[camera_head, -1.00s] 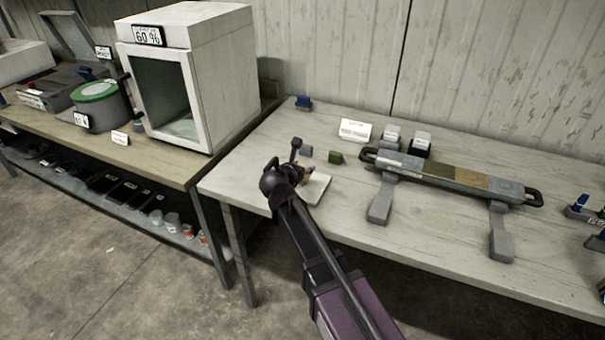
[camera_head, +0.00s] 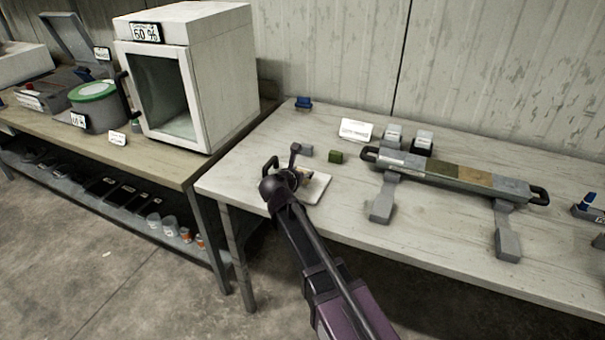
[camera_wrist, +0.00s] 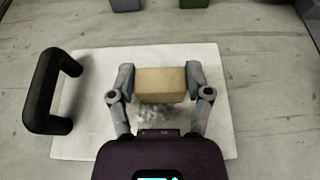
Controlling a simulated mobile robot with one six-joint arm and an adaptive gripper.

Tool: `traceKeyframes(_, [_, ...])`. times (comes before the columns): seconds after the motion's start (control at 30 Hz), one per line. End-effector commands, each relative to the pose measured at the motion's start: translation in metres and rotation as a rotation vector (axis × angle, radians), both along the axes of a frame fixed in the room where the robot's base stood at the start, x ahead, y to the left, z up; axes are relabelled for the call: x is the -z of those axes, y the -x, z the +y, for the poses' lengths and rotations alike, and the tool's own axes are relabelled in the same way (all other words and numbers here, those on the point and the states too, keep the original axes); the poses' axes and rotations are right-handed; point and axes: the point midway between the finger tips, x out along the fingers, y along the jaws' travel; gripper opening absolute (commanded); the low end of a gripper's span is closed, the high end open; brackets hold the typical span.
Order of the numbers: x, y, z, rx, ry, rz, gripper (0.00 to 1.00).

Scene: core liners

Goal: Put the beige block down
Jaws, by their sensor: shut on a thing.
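The beige block (camera_wrist: 160,84) sits between the two fingers of my gripper (camera_wrist: 160,88) in the wrist view. The fingers are shut on its left and right ends. The block is over a white board (camera_wrist: 85,68) that lies on the table; I cannot tell whether it touches the board. In the head view my gripper (camera_head: 299,178) is at the white board (camera_head: 318,190), and my arm partly hides the block there.
A black handle (camera_wrist: 42,90) stands at the board's left edge. A green block (camera_head: 336,156) and a grey block (camera_head: 306,151) lie behind the board. A long core liner rack (camera_head: 450,174) stands to the right. A white cabinet (camera_head: 190,75) is on the left table.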

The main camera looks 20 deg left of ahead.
Motion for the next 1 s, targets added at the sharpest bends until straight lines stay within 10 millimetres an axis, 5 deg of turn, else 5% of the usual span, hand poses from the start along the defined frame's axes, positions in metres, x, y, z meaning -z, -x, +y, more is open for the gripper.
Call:
traceKeyframes(0.27, [0.0045,0.0001,0.0001,0.0,0.0,0.0,0.32])
traceKeyframes(0.3, [0.0031,0.0001,0.0001,0.0,0.0,0.0,0.76])
traceKeyframes(0.4, [0.003,0.0,0.0001,0.0,0.0,0.0,0.99])
traceKeyframes(1.0, [-0.0008,0.0,0.0,0.0,0.0,0.0,0.99])
